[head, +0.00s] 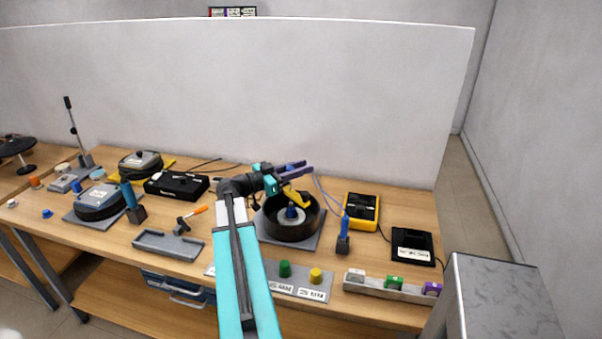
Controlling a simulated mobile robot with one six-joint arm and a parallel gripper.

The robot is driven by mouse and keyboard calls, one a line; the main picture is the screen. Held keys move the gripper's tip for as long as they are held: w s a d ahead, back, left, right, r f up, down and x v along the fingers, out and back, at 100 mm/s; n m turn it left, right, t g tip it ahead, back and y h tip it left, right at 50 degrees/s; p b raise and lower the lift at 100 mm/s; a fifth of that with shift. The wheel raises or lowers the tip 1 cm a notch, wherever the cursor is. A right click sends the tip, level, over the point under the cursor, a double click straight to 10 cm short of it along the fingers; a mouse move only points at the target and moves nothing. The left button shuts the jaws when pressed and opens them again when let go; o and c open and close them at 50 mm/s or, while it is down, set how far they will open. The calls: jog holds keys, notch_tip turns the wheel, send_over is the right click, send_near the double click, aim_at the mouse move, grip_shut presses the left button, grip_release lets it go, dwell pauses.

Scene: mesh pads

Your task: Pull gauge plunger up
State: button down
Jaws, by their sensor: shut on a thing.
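A black round bowl-like fixture (267,222) stands on a grey plate toward the back of the bench, right of centre. A blue plunger (291,212) stands upright in its middle, on a pale ring.
A yellow meter (361,210) and a black labelled box (413,246) stand to the right. A blue-handled tool (343,236) stands close to the fixture's right. A grey tray (167,244) and an orange-handled tool (192,216) lie left. A white panel (380,100) rises behind the bench.

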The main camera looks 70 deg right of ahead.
jog(key=shift+r+b, duration=0.5)
jog(key=shift+b, duration=0.15)
jog(key=shift+r, duration=0.1)
jog(key=c, duration=1.5)
grip_release()
jog(key=shift+w+a, duration=0.1)
jog(key=shift+a, duration=0.05)
jog(key=b+v, duration=0.4)
jog(key=v, duration=0.9)
jog(key=shift+w+a, duration=0.15)
